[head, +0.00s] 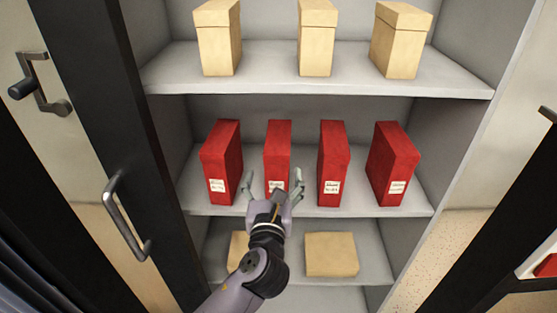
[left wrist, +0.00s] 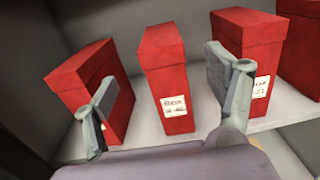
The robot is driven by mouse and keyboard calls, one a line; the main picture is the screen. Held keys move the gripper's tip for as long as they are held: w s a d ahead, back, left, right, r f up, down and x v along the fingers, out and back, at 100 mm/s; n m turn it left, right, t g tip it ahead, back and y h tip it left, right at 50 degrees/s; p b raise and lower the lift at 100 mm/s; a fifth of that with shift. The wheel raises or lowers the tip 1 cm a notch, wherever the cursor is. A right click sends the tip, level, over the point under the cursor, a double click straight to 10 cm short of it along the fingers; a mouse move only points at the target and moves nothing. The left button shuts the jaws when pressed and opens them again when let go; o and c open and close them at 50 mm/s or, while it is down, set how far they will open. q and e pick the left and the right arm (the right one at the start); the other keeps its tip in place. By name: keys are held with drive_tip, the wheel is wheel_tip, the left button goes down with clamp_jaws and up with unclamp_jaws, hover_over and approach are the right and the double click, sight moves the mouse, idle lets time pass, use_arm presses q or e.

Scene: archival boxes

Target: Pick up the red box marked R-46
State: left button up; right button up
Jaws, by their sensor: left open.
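Several red boxes stand upright in a row on the middle shelf, each with a white label low on its front. The second red box from the left (head: 278,140) is in front of my left gripper (head: 273,178). In the left wrist view this box (left wrist: 165,75) shows between the two spread fingers. Its label (left wrist: 174,106) is too blurred to read surely as R-46. My left gripper is open and empty, and its fingers point at the box from the front. Contact cannot be told. My right gripper is not in view.
The leftmost red box (head: 222,160) and the third one (head: 334,160) stand on either side, with narrow gaps. Tan boxes (head: 317,40) stand on the shelf above, and others (head: 331,254) lie below. A dark door with a handle (head: 127,220) is at the left.

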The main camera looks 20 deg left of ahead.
use_arm(q)
drive_tip(key=p, duration=0.2)
approach(278, 140)
drive_tip(key=x, duration=0.4)
drive_tip(key=shift+w+a+f, duration=0.15)
drive_tip(key=shift+w+f, duration=0.1)
drive_tip(key=shift+f, duration=0.15)
drive_tip(key=shift+w+a+r, duration=0.1)
drive_tip(key=shift+w+r, duration=0.1)
drive_tip(key=shift+w, duration=0.35)
drive_tip(key=p+x, duration=0.1)
drive_tip(key=x, duration=0.2)
drive_tip(key=shift+w, duration=0.2)
drive_tip(key=shift+w+a, duration=0.1)
drive_tip(key=shift+w, duration=0.35)
drive_tip(key=shift+s, duration=0.1)
drive_tip(key=shift+c, duration=0.5)
drive_tip(key=c, duration=1.7)
